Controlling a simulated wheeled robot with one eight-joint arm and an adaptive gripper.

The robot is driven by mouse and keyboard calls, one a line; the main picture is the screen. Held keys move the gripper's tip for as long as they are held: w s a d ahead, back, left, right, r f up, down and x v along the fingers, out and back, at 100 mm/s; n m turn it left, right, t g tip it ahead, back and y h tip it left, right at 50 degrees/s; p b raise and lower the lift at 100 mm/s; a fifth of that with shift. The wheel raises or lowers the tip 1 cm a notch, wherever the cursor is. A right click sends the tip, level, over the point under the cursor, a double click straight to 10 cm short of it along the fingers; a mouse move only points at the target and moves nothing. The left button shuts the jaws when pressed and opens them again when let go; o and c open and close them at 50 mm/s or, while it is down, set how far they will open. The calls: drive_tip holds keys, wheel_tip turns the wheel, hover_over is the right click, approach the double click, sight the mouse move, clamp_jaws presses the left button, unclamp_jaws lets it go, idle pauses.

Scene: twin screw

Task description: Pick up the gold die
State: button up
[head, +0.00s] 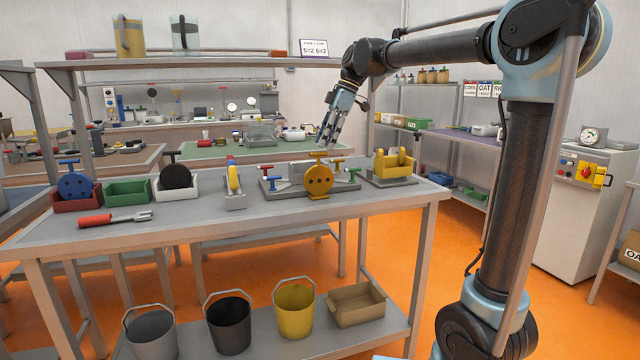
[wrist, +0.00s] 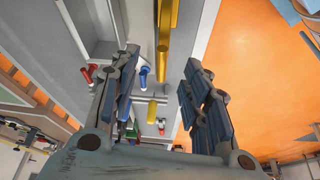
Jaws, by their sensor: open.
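The gold die (head: 319,181) is a round upright disc with small holes and a bar handle on top. It stands on the grey workbench at the front of a grey fixture with small red and blue T-handles. In the wrist view the gold die (wrist: 163,40) shows nearly edge-on, at the top between the fingers. My gripper (head: 328,138) points down, above and slightly right of the die, apart from it. In the wrist view my gripper (wrist: 160,88) has its fingers wide apart with nothing held between them.
A blue disc (head: 74,186) sits in a red tray and a black disc (head: 176,177) in a white tray. A narrow grey holder (head: 235,203) with a yellow piece is left of the die; a yellow-handled block (head: 393,164) is right. A red-handled tool (head: 96,220) lies front left.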

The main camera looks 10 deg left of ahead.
sight(320, 154)
drive_tip(key=x, duration=0.5)
drive_tip(key=shift+f, duration=0.2)
drive_tip(key=shift+s+x, duration=0.2)
drive_tip(key=shift+x, duration=2.45)
drive_tip(key=shift+r, duration=0.1)
clamp_jaws()
